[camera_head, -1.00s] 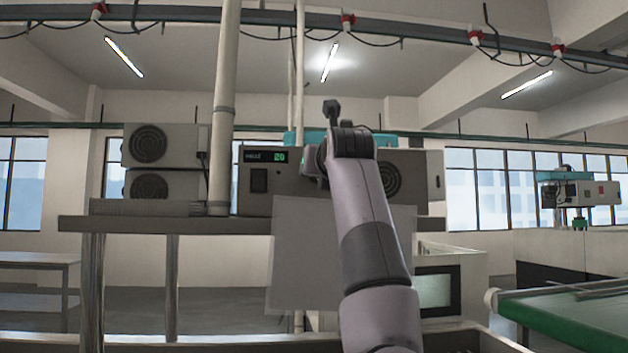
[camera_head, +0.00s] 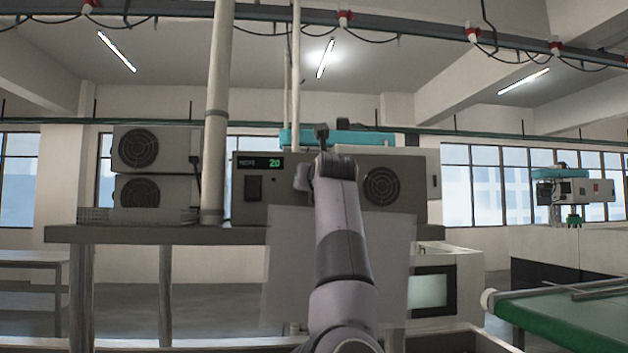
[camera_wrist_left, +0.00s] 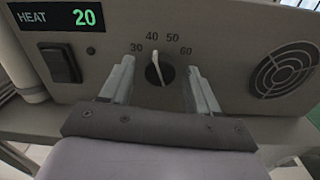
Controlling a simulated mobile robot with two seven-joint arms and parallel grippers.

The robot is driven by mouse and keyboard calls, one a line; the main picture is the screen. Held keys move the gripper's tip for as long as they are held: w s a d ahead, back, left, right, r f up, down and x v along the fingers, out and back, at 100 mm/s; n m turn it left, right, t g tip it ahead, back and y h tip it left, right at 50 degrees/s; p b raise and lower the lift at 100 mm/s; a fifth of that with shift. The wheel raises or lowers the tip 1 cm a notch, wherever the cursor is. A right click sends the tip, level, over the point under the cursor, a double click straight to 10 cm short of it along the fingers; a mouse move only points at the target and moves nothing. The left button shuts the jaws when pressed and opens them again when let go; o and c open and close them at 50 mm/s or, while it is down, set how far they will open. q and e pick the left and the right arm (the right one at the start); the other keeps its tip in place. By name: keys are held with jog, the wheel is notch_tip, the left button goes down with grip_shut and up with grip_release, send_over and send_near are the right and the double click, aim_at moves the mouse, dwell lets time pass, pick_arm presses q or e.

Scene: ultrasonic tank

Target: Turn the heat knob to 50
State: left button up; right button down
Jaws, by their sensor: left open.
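The heat knob (camera_wrist_left: 158,68) is a dark dial with a white pointer on the grey heater box front, seen in the left wrist view. In the head view my left arm hides the knob on the heater box (camera_head: 409,168). My right gripper is not in view.
A black switch (camera_wrist_left: 60,63) sits left of the knob and a round fan grille (camera_wrist_left: 284,69) right of it. A pipe (camera_head: 217,110) stands left of the box. Two stacked fan units (camera_head: 147,167) stand farther left on the bench (camera_head: 120,235).

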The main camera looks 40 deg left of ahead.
pick_arm(q)
jog(key=c, duration=1)
jog(key=shift+c, duration=0.2)
jog(key=m+b, duration=0.2)
jog(key=m, duration=0.3)
jog(key=shift+m+b, duration=0.5)
jog(key=shift+m, duration=0.9)
jog(key=shift+r, duration=0.1)
jog(key=o, duration=1)
